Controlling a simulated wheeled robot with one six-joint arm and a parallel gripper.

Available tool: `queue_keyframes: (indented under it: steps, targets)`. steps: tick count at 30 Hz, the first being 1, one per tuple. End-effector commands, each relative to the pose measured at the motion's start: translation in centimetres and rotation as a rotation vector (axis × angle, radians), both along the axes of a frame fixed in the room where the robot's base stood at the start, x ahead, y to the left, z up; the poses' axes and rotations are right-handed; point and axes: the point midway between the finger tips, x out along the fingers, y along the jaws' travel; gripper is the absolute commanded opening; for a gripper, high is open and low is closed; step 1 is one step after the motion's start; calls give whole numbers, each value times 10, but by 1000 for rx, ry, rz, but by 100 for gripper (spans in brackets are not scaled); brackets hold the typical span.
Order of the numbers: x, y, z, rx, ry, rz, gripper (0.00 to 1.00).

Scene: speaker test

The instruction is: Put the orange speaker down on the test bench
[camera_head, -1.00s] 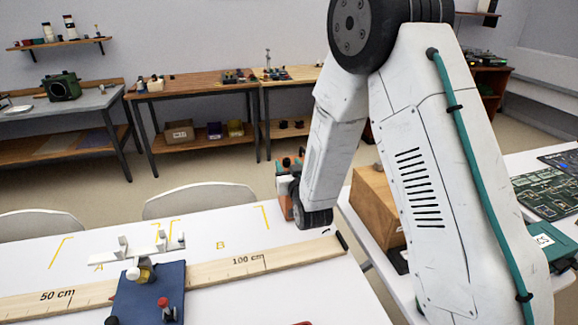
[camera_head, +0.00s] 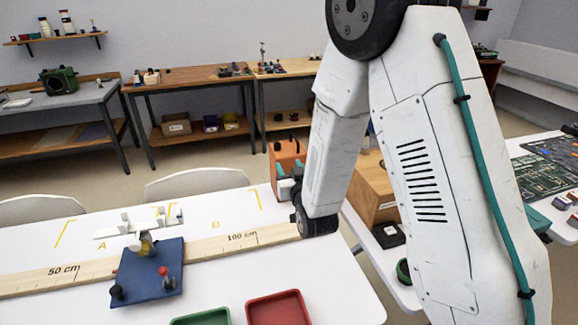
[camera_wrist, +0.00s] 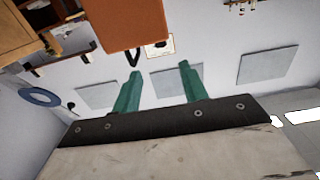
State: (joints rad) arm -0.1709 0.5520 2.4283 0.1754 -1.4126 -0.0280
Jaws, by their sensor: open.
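The orange speaker (camera_head: 287,157) is a box with dark round parts, near the back right of the white test bench (camera_head: 215,287). Its lower part is hidden behind my gripper and arm, so I cannot tell whether it rests on the bench. In the wrist view the plain orange side of the speaker (camera_wrist: 135,22) fills the top middle. My gripper (camera_head: 290,178) has green fingers and is open, at the speaker's near side. In the wrist view the fingers (camera_wrist: 158,72) stand apart with nothing between them, the speaker beyond the tips.
A white bracket piece (camera_head: 140,222) lies behind. Red (camera_head: 278,310) and green (camera_head: 205,318) trays are at the front.

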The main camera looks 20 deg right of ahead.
Motion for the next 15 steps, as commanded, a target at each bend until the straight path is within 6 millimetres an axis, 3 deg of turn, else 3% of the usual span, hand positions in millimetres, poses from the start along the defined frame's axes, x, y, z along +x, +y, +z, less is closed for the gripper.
queue_keyframes:
  steps: [8, 15]
  targets:
    - [-2, 1, 2, 2, 10, 2, 43]
    - [-6, -6, 34, 27, 213, 15, 43]
